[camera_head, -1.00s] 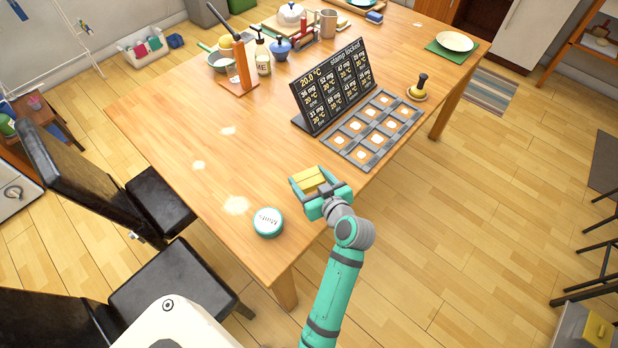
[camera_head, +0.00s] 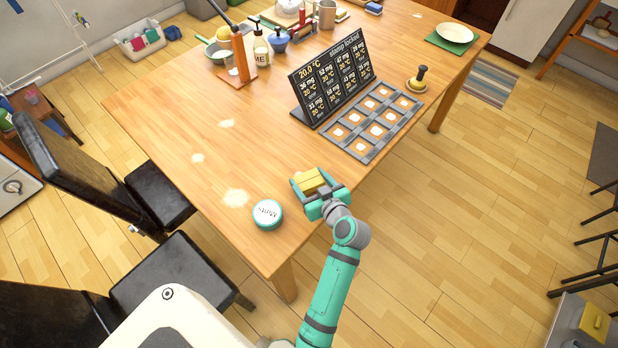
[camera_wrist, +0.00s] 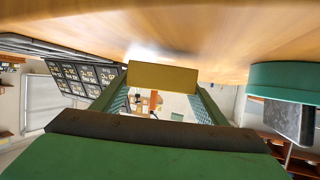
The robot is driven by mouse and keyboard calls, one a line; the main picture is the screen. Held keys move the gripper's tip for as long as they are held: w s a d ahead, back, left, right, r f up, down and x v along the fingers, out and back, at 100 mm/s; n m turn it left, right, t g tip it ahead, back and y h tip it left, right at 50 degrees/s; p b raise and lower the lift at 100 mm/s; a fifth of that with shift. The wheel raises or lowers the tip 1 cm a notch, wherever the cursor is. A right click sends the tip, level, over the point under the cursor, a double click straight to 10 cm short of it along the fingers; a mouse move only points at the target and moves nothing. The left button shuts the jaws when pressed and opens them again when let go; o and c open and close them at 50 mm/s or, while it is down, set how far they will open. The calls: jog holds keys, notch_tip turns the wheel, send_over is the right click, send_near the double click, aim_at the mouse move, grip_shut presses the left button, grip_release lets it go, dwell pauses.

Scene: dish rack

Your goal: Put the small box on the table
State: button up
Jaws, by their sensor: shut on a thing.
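The small yellow box (camera_head: 309,181) is between the two fingers of my gripper (camera_head: 316,187), at the near right edge of the wooden table (camera_head: 180,135). My gripper is shut on it. The wrist view shows the yellow box (camera_wrist: 162,77) at the fingertips, with one green finger on each side and the tabletop (camera_wrist: 160,25) across the top of the picture. I cannot tell whether the box touches the table or is held slightly above it.
A round teal tin (camera_head: 268,214) stands left of my gripper. A stamp (camera_head: 418,79) stands farther right. The table's left middle is mostly clear. Black chairs (camera_head: 160,195) stand at left.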

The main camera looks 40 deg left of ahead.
jog(key=shift+f, duration=0.15)
jog(key=shift+f, duration=0.6)
jog(key=shift+f, duration=0.25)
dwell(0.6)
jog(key=o, duration=1.2)
jog(key=v, duration=1)
jog(key=shift+s+d+r, duration=0.15)
jog(key=shift+d+r, duration=0.05)
jog(key=shift+d, duration=0.15)
